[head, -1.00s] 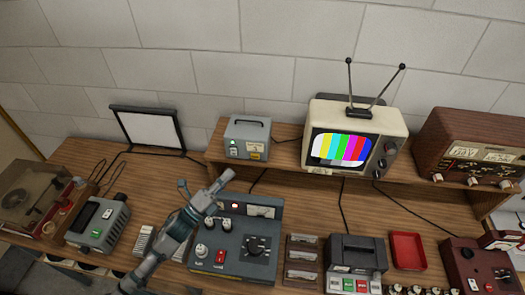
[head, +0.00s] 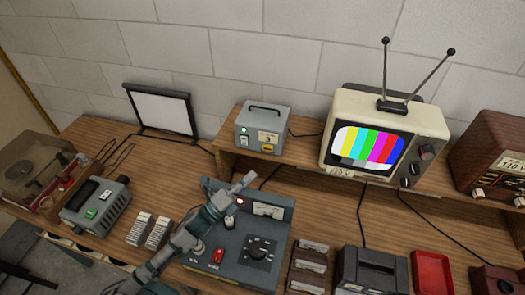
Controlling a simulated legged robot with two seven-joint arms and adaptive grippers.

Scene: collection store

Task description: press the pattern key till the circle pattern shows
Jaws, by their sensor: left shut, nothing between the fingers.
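The cream television (head: 384,128) on the raised shelf shows vertical colour bars on its screen (head: 366,148); no circle pattern shows. I cannot tell which control is the pattern key. My left arm hides some of the console's knobs. My right gripper is out of view.
A grey box (head: 263,118) with a green lamp stands on the shelf. A grey unit (head: 92,212) with green and white keys, a record player (head: 35,175) and a white panel (head: 160,110) are at left. A black unit (head: 370,258) and red tray (head: 432,270) are at right.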

